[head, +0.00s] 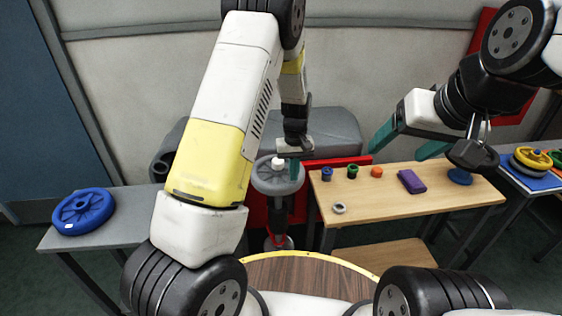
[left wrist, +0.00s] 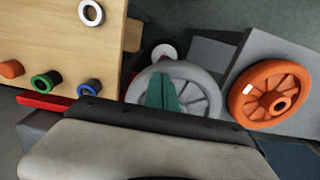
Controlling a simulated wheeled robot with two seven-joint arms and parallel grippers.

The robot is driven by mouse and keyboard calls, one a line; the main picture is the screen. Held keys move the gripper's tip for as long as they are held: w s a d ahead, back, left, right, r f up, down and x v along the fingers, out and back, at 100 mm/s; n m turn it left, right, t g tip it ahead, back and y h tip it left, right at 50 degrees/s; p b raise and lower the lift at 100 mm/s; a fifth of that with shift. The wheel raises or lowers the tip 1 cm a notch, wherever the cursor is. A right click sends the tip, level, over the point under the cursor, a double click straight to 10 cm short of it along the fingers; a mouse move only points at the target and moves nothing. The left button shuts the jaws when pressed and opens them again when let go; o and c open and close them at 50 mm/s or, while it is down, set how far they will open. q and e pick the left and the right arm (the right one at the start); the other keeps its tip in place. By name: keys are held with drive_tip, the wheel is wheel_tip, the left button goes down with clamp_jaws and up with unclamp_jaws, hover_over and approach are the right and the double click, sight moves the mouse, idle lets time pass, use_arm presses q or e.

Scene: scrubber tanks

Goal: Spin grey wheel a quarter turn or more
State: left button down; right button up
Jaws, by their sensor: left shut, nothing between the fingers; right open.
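The grey wheel (head: 265,184) stands on a dark post beyond the left end of the wooden table; it also shows in the left wrist view (left wrist: 205,78), with spokes. A white knob (head: 278,162) shows at its far side in the head view. My left gripper (head: 294,168) is shut and empty, its teal fingers pointing down at the wheel's right part. In the left wrist view its fingers (left wrist: 162,92) overlap the wheel's spokes and rim; I cannot tell whether they touch. My right gripper (head: 399,154) is open and empty above the wooden table.
The wooden table (head: 430,212) holds several small coloured rings, an orange piece (head: 376,172) and a purple block (head: 411,181). A blue wheel (head: 83,211) lies on a grey table at left.

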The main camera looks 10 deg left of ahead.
use_arm(q)
drive_tip(key=shift+r, duration=2.9)
drive_tip(key=s+a+r+m+t+h, duration=0.1)
drive_tip(key=s+a+r, duration=0.1)
drive_tip(key=s+r, duration=0.5)
drive_tip(key=s+a+r+m+t+h, duration=0.1)
drive_tip(key=s+a+r+t, duration=0.2)
drive_tip(key=r, duration=0.8)
drive_tip(key=s+a+r+m+t, duration=0.1)
drive_tip(key=s+r, duration=0.2)
drive_tip(key=s, duration=0.5)
drive_tip(key=s+a+r+t, duration=0.1)
drive_tip(key=s+r, duration=0.2)
drive_tip(key=s, duration=0.5)
drive_tip(key=shift+s+a+r+m, duration=0.15)
drive_tip(key=shift+s+a+m, duration=0.05)
drive_tip(key=shift+a+m, duration=0.2)
